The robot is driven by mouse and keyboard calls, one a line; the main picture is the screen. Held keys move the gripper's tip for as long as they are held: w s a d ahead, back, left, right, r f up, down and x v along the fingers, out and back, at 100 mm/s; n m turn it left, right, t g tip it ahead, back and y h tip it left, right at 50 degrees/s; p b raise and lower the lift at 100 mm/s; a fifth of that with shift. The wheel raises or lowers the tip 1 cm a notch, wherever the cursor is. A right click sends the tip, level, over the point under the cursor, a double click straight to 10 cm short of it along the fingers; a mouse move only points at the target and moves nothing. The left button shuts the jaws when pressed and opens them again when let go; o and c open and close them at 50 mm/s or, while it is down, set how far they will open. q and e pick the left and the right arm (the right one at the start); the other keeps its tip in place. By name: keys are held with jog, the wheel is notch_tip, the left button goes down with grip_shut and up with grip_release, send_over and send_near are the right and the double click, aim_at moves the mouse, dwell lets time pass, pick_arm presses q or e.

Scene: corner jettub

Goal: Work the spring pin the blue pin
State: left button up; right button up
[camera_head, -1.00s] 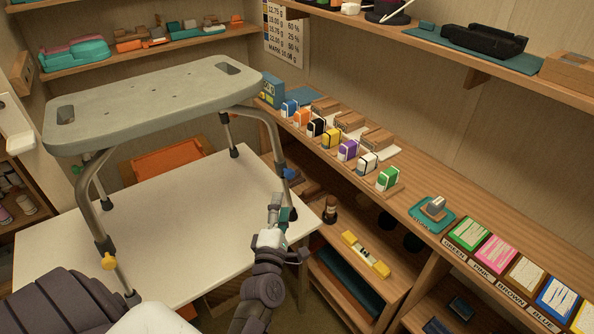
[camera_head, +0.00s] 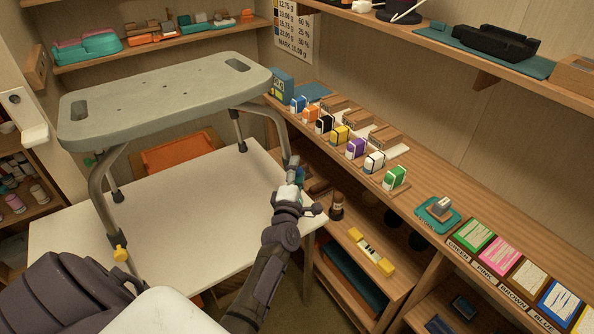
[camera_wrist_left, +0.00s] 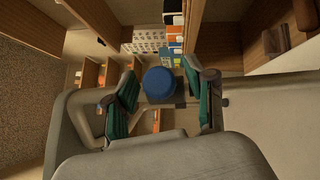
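The blue pin (camera_wrist_left: 160,84) is a round blue knob in the left wrist view, in front of a metal leg of the grey bench (camera_head: 165,98). My left gripper (camera_wrist_left: 162,98) is open, with a teal finger on each side of the pin and a gap showing on both sides. In the head view my left gripper (camera_head: 291,180) is at the lower part of the bench's right front leg. It hides most of that area, and I cannot clearly make out the pin there. My right gripper is not in view.
The bench stands on a white table (camera_head: 180,220). A yellow pin (camera_head: 120,254) is on its left front leg. An orange bin (camera_head: 178,152) sits behind. A wooden shelf (camera_head: 430,175) with colored stamps runs along the right, close to my gripper.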

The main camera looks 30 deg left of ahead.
pick_arm(q)
grip_shut()
jog(key=shift+s+d, duration=0.3)
jog(key=shift+d, duration=0.45)
jog(key=shift+o, duration=0.5)
grip_release()
jog(key=shift+r, duration=0.15)
jog(key=v, duration=1.2)
